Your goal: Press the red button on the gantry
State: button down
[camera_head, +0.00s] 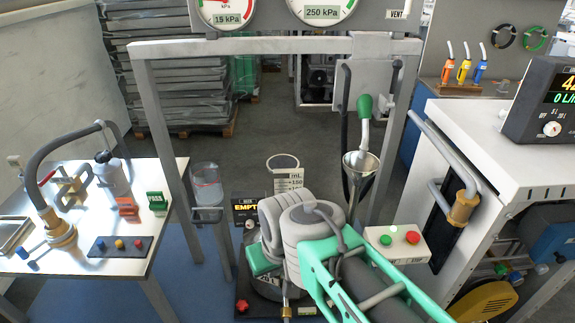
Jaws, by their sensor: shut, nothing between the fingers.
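A light control box (402,252) sits at the lower right of the grey metal gantry (270,46), near its right leg. On its top are a red button (412,237) at the right and a green button (386,240) at the left. Both are uncovered. My arm, grey and green, reaches up from the bottom right, just left of the box in the picture. I cannot make out my gripper's fingers; the folded arm links may hide them. Another red knob (242,305) is low on the dark base left of my arm.
A green-handled nozzle (364,108) hangs above a metal funnel (360,168) on the gantry. A table (112,262) with tools is at left, a white cabinet (470,145) with a pipe handle at right.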

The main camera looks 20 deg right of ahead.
aim_at(412, 236)
jog(key=z, duration=1.7)
